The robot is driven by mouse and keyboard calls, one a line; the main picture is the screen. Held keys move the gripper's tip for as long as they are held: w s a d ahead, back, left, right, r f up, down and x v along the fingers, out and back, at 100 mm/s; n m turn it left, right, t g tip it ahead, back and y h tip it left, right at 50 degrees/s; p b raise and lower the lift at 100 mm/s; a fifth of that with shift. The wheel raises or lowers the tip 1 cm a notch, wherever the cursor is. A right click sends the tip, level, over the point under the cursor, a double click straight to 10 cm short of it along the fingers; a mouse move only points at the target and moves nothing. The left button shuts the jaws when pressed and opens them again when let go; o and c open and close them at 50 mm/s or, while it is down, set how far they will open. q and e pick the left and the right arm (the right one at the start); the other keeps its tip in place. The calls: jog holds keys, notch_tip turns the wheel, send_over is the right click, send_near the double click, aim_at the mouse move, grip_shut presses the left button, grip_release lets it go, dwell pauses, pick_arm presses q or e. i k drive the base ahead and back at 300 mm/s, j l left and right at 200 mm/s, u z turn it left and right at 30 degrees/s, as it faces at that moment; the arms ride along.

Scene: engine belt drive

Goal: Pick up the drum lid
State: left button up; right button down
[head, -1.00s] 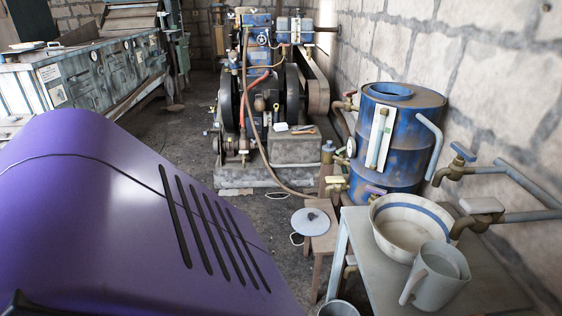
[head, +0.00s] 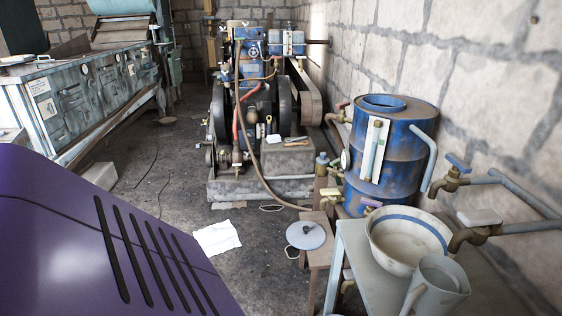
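A round grey disc with a dark knob, which looks like the drum lid (head: 306,235), lies on a small wooden stool (head: 318,256) and overhangs its left side. The blue drum (head: 398,168) stands behind and to the right of the stool, against the stone wall. Its top has a round opening (head: 384,102) with a raised blue rim. Neither of my grippers is in view.
A grey table (head: 362,276) right of the stool holds a basin (head: 410,240) and a grey jug (head: 440,283). Taps on pipes (head: 510,180) jut from the right. The engine (head: 262,110) stands behind. A white cloth (head: 216,238) lies on open floor.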

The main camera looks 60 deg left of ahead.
aim_at(304, 235)
jog(key=u, duration=1.6)
